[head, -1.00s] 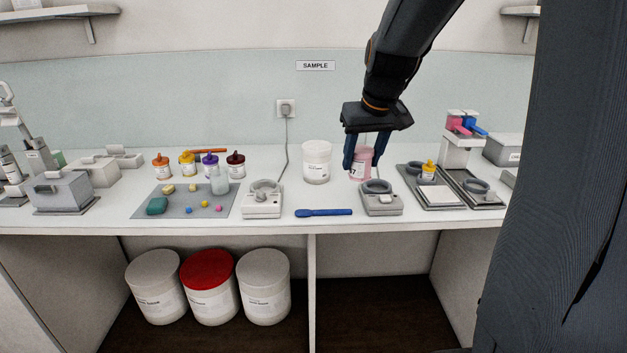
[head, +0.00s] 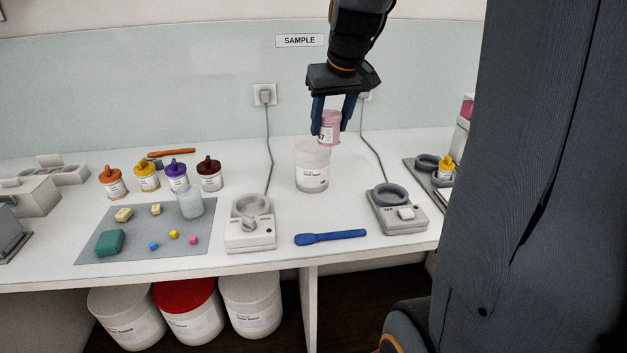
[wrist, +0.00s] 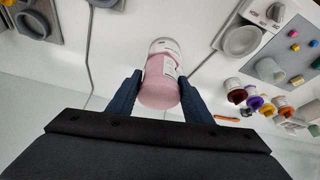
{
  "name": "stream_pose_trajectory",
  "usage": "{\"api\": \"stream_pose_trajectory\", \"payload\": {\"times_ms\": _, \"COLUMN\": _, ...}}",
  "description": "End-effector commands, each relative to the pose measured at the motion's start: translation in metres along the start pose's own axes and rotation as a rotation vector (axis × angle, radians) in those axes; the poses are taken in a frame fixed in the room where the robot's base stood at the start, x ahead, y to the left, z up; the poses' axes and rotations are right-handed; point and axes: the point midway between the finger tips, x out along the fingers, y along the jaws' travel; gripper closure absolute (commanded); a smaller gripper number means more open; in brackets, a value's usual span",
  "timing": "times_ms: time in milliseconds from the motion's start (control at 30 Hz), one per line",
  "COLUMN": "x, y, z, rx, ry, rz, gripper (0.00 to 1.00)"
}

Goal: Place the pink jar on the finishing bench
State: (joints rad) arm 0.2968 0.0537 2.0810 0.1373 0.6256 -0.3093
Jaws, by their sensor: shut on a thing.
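The pink jar (head: 331,128) with a white label is between the two blue fingers of my gripper (head: 333,120), which is shut on it. In the head view it is held in the air and overlaps the top of a white tub (head: 312,170) on the bench; I cannot tell how far apart they are. The wrist view shows the pink jar (wrist: 160,78) between the fingertips of my gripper (wrist: 160,85). A sign reading SAMPLE (head: 299,41) is on the wall above this white bench (head: 290,225). No bench labelled finishing shows.
A grey mat (head: 110,215) with small blocks and several colored-lid jars (head: 147,176) is at left. Lidded tubs (head: 190,310) stand below.

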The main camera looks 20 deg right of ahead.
Motion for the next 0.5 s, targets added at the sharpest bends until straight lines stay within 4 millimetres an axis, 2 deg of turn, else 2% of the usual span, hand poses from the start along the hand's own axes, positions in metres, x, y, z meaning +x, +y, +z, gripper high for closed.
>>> {"api": "stream_pose_trajectory", "payload": {"times_ms": 400, "x": 0.090, "y": 0.000, "z": 0.040, "rx": 0.001, "ry": -0.008, "rz": -0.001, "gripper": 0.78}}
{"api": "stream_pose_trajectory", "payload": {"times_ms": 500, "x": 0.107, "y": 0.000, "z": 0.046, "rx": 0.001, "ry": -0.005, "rz": -0.001, "gripper": 0.78}}
